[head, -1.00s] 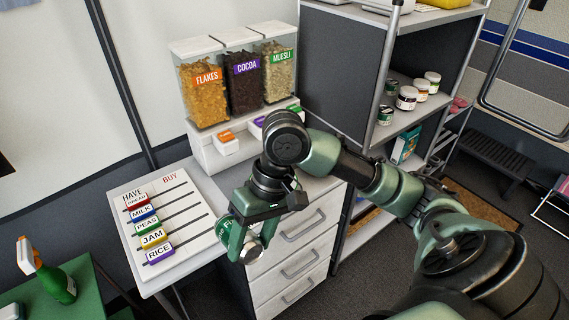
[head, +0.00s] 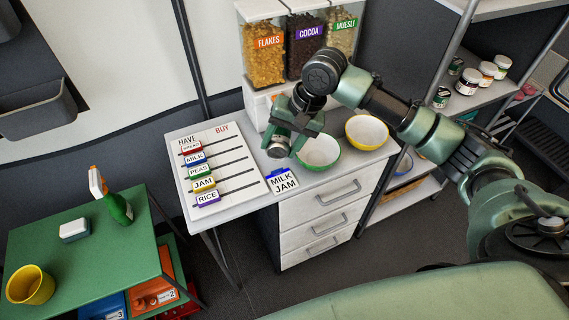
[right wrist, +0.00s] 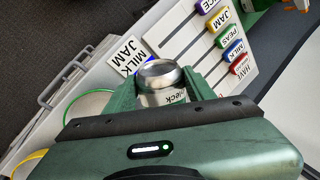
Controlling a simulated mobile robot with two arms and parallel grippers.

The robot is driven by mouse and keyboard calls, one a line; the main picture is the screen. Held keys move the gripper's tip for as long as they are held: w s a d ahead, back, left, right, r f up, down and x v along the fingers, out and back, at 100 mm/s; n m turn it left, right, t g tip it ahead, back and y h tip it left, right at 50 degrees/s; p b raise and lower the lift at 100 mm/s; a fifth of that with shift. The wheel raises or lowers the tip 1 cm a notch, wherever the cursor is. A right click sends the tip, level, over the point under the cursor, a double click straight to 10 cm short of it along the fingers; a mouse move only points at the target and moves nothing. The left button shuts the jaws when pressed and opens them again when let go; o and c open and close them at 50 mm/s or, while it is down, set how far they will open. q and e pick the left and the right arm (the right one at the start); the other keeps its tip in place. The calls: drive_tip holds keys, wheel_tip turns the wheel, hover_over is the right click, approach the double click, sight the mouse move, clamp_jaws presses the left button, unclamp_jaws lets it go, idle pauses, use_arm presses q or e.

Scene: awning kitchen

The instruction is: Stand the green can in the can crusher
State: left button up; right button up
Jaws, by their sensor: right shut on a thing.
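My right gripper (head: 281,146) is above the white counter, beside the green bowl. It is shut on a can, whose bare metal end (head: 277,149) shows below the fingers in the head view. In the right wrist view, the can (right wrist: 160,78) sits between the two green fingers, with a round silver end and part of a pale label with dark letters. Most of its side is hidden, so its main colour cannot be told now. I cannot make out a can crusher in either view. My left gripper is not in view.
The white counter (head: 245,205) holds a HAVE/BUY board (head: 238,160), a MILK JAM card (head: 283,181), a green bowl (head: 320,151) and a yellow bowl (head: 367,131). Dispensers (head: 308,45) stand behind. A green table (head: 95,255) at left bears a bottle, a white block and a yellow cup.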

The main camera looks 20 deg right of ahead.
sight(281, 158)
wheel_tip(281, 158, down, 5)
drive_tip(key=shift+r, duration=0.1)
drive_tip(key=shift+f, duration=0.2)
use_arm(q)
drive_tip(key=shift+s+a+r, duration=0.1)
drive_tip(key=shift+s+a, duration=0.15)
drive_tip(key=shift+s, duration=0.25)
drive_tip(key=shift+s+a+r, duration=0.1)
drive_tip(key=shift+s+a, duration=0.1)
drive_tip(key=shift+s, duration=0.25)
use_arm(e)
drive_tip(key=shift+f, duration=2.15)
drive_tip(key=o, duration=0.9)
drive_tip(key=shift+f+p, duration=0.1)
drive_tip(key=shift+p, duration=0.2)
drive_tip(key=o, duration=0.4)
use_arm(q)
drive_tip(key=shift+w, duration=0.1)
